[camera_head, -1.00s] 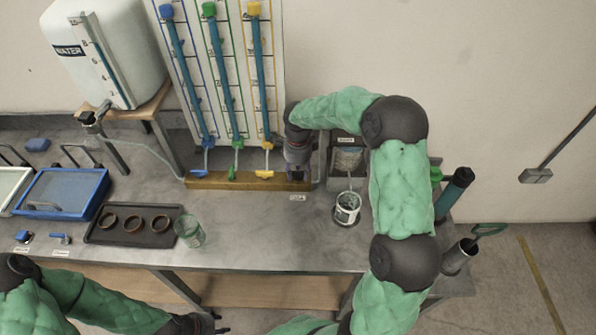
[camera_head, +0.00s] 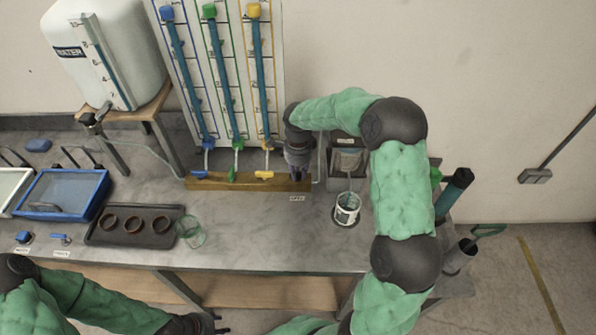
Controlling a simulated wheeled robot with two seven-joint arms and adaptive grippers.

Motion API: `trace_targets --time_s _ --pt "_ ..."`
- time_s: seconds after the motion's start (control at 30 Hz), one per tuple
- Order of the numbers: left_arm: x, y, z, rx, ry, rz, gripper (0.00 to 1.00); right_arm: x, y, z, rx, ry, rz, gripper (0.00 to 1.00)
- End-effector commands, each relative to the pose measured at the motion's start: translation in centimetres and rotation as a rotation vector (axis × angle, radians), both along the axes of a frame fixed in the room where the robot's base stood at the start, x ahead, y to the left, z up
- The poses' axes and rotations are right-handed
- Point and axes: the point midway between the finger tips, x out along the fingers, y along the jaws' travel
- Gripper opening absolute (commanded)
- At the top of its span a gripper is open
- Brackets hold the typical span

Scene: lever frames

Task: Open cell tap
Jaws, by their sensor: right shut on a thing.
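My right gripper (camera_head: 298,173) points down at the right end of the wooden base (camera_head: 222,182), below the tube panel. It is shut on the cell tap, which the gripper itself hides. A small white label (camera_head: 297,198) lies on the bench just in front; its print is too small to read surely. Blue (camera_head: 199,174), green (camera_head: 234,175) and yellow (camera_head: 264,174) tap handles stand along the base, left of the gripper. My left gripper (camera_head: 212,325) is low at the bottom edge, away from the bench top; its fingers are too unclear to judge.
A clear glass (camera_head: 190,232) and a dark tray (camera_head: 105,239) with three brown rings stand on the left. A white cup (camera_head: 346,209) stands right of the base, with a grey bin (camera_head: 346,170) behind it.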

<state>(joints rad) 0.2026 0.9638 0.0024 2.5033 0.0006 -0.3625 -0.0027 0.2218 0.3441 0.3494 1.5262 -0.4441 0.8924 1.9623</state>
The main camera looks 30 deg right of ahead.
Motion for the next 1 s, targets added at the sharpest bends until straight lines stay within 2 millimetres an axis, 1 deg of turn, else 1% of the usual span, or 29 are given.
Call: trace_targets --time_s 0.7,1.0 --pt "0.0 0.0 1.5 0.0 0.0 0.0 0.4 0.0 -0.3 0.1 0.0 -0.002 0.663 0.0" --pt "0.0 0.0 1.9 0.0 0.0 0.0 0.4 0.1 -0.4 0.1 0.0 -0.001 0.866 0.0"
